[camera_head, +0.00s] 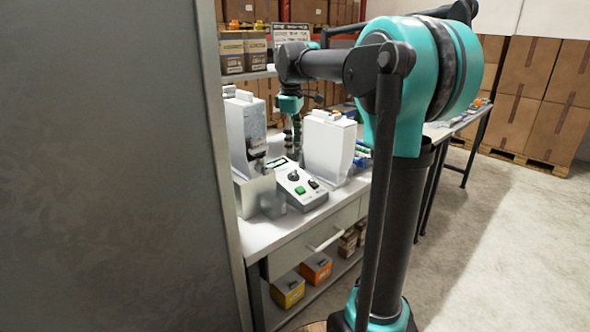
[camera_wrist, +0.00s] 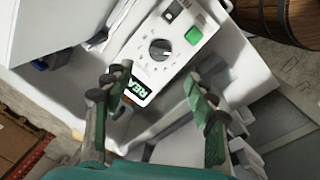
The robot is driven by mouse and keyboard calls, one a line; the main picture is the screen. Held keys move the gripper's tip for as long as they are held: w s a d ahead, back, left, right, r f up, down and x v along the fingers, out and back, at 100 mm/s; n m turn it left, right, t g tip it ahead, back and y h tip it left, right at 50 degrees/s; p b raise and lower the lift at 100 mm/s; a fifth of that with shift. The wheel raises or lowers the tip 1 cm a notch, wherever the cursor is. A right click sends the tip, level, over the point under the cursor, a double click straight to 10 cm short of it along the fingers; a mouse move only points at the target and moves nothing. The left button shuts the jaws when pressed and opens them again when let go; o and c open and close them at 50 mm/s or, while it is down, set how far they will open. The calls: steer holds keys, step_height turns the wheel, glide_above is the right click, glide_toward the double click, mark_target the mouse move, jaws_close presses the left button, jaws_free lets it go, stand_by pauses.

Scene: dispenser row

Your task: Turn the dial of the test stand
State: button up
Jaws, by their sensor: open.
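The test stand (camera_head: 300,187) is a white box with a black dial, a green button and a small screen. It lies on the white bench between two white dispensers. My gripper (camera_head: 292,132) is above its far end. In the wrist view the dial (camera_wrist: 160,49) is round and dark with a light pointer mark, ahead of the fingertips. The green button (camera_wrist: 194,36) is to its right, and the screen (camera_wrist: 136,88) shows part of a word, "REA". My gripper (camera_wrist: 158,88) is open and empty, its fingers apart, and does not touch the dial.
A white dispenser (camera_head: 246,130) stands left of the test stand and another (camera_head: 328,148) stands right of it, close on both sides. A large grey panel (camera_head: 110,170) fills the left. A wooden barrel (camera_wrist: 285,22) shows in the wrist view. Yellow and orange boxes sit on the lower shelf.

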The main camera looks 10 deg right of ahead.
mark_target(295, 172)
steer(key=f, duration=0.7)
steer(key=w+f, duration=0.1)
steer(key=f, duration=0.3)
steer(key=shift+w+d, duration=0.1)
steer(key=shift+d, duration=0.2)
steer(key=c, duration=1.2)
